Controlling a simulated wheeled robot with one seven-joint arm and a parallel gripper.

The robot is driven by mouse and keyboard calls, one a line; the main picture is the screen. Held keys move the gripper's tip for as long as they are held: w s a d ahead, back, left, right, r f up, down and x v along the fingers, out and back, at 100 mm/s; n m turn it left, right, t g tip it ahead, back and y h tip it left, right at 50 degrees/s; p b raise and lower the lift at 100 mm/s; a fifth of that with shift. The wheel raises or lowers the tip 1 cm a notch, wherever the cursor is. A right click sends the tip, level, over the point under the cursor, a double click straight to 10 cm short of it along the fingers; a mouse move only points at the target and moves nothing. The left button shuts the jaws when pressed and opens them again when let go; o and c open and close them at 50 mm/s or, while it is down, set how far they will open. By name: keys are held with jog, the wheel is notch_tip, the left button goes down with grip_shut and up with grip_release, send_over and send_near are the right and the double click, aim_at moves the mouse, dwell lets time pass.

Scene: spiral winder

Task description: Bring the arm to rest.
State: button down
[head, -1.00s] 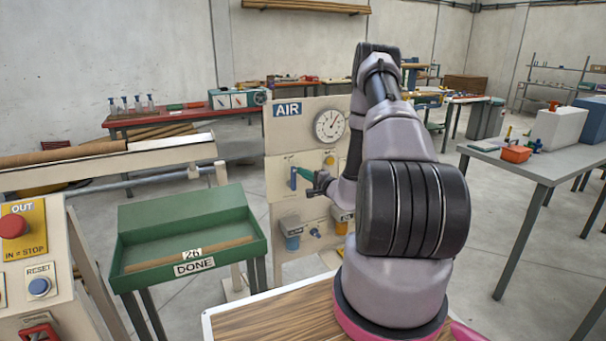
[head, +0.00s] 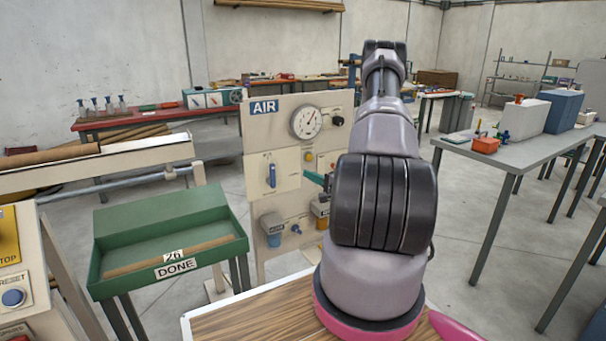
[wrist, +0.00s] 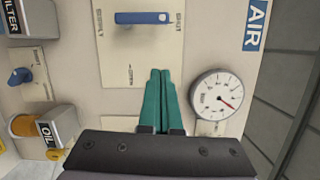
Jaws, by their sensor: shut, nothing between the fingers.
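My gripper shows in the wrist view as two green fingers (wrist: 159,100) pressed together, with nothing between them. They are in front of the AIR panel (wrist: 210,65), below the blue handle in that picture and apart from it. In the head view only a bit of the green gripper (head: 315,178) shows at the left of my arm, which hides the rest. The blue valve handle (head: 272,175) stands upright on its plate in the head view; it also shows in the wrist view (wrist: 143,18).
The gauge (head: 306,122), the filter (head: 272,228) and the oil unit (head: 321,212) project from the panel close to my gripper. A green DONE tray (head: 220,248) holding a brown tube stands at the left. A grey table (head: 505,150) stands at the right, with floor between.

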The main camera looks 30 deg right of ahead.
jog(key=shift+s, duration=0.1)
dwell(0.4)
jog(key=s+a+r+n+g+y, duration=0.3)
jog(key=a+r+n+g+y, duration=0.55)
jog(key=a+r, duration=0.9)
jog(key=s+a+r+n+g+h, duration=0.25)
jog(key=s+a+r, duration=0.3)
jog(key=s, duration=0.35)
jog(key=s+a+r+n+g+h, duration=0.1)
jog(key=s+a+r+g+h, duration=0.25)
jog(key=s+r, duration=0.35)
jog(key=s+d+r+t+h, duration=0.4)
jog(key=s+r+h, duration=0.1)
jog(key=s, duration=0.4)
jog(key=shift+r+m, duration=0.3)
jog(key=shift+r, duration=0.25)
